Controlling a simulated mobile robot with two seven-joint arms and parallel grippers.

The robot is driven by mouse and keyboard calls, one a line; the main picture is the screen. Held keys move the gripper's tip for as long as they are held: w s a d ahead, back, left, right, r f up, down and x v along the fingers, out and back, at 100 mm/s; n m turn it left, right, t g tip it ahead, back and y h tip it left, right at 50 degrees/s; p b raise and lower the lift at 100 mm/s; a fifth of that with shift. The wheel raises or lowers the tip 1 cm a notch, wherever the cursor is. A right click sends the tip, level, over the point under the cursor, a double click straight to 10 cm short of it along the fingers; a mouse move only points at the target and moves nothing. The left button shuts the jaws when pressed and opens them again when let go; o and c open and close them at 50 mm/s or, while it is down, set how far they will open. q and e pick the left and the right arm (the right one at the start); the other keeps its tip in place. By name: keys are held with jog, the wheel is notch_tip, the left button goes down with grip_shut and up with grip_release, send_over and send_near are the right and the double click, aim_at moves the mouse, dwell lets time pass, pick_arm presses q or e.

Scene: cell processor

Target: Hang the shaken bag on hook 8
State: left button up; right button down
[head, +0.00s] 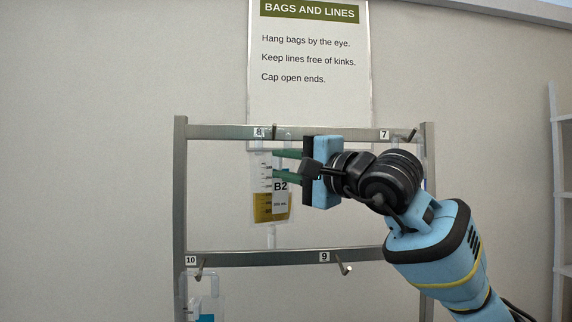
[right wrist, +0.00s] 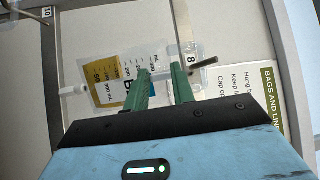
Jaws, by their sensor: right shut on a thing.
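The bag marked B2 (head: 264,207), clear with amber fluid low in it, hangs upright in front of the rack, below hook 8 (head: 275,131). My right gripper (head: 274,164) comes in from the right with its green fingers shut on the upper part of the bag. In the right wrist view the bag (right wrist: 104,78) lies beyond the fingers (right wrist: 162,75), and its clear top reaches close to hook 8 (right wrist: 204,63). I cannot tell whether the bag's eye is around the hook. My left gripper is not in view.
The metal rack (head: 290,258) also carries hook 7 (head: 411,135), hook 9 (head: 345,268) and hook 10 (head: 199,272). A bag with blue fluid (head: 206,310) hangs at hook 10. A sign (head: 310,95) is behind the top bar. White shelving (head: 562,200) stands at the far right.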

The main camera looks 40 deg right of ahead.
jog(key=shift+f, duration=0.25)
dwell(0.5)
jog(key=c, duration=0.6)
grip_release()
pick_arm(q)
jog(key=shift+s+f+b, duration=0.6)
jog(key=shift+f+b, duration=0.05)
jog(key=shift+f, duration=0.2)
pick_arm(e)
jog(key=shift+v, duration=3.55)
